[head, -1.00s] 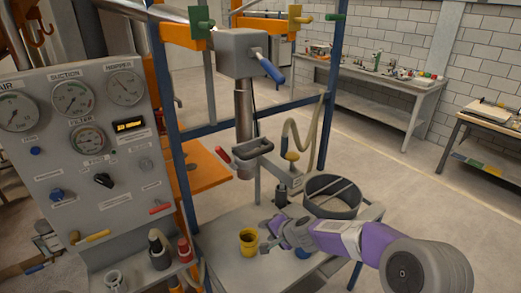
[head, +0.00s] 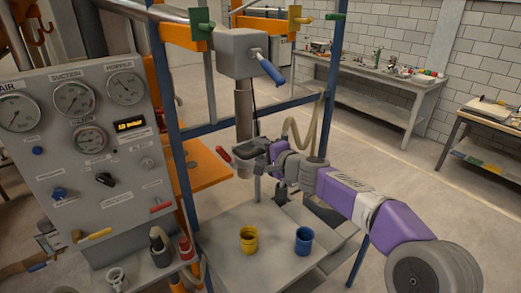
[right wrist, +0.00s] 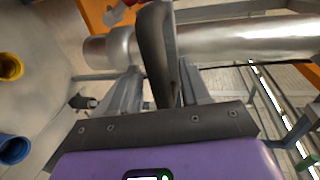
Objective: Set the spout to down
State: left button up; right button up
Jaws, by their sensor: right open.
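The spout (head: 243,110) is a metal tube hanging straight down from a grey box (head: 242,53) on the blue frame. A dark loop handle (head: 247,150) sits at its lower end, with a red-tipped lever beside it. My right gripper (head: 270,157) is at the handle, coming from the right. In the right wrist view the dark handle (right wrist: 155,45) stands between the two spread fingers of the gripper (right wrist: 160,78). The jaws are open around it; contact is unclear. The spout tube (right wrist: 250,40) runs across the top there. My left gripper is not in view.
A gauge panel (head: 90,140) stands at the left. A yellow cup (head: 248,240) and a blue cup (head: 303,241) stand on the low table (head: 225,222) below my right arm. A hose (head: 303,140) hangs behind the handle. Open floor lies to the right.

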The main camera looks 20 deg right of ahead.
jog(key=shift+w+a, duration=0.1)
jog(key=shift+w, duration=0.15)
jog(key=shift+f, duration=0.1)
grip_shut()
notch_tip(320, 180, down, 21)
jog(key=b, duration=2.2)
jog(key=shift+b, duration=0.4)
grip_release()
